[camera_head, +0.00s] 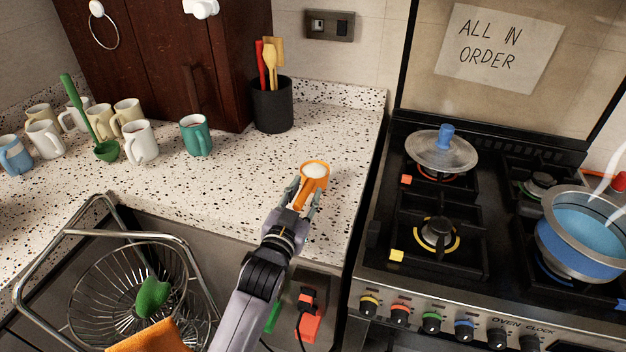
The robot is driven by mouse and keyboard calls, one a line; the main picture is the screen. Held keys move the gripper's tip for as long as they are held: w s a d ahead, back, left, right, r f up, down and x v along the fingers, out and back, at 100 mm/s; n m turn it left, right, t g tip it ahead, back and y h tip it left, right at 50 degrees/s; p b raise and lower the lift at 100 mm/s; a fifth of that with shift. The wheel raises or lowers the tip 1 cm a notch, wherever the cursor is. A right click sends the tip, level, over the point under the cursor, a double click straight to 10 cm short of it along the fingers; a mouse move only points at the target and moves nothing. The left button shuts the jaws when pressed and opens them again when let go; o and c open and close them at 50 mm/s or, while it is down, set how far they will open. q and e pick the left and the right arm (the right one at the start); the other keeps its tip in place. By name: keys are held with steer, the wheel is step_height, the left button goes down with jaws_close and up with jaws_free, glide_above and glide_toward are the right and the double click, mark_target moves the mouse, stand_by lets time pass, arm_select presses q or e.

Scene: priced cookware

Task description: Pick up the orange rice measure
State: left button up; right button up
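The orange rice measure (315,171) is on the speckled counter near its right end. Its round cup holds something white, and its handle points down and to the left in the picture. My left gripper (305,190) reaches up from below, with one finger on each side of the handle. Whether the fingers press on the handle, or whether the measure is off the counter, I cannot tell. My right gripper is not in view.
A black utensil pot (272,106) and a teal mug (196,135) stand behind. Several mugs and a green ladle (106,150) are further left. The stove (470,290) with a blue pot (577,240) is to the right. A wire basket (130,285) is at lower left.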

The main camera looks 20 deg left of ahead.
arm_select(q)
jaws_close()
stand_by(0.3)
steer(key=shift+r, duration=0.2)
step_height(320, 180, up, 20)
steer(key=p, duration=0.1)
steer(key=shift+f, duration=0.15)
stand_by(0.3)
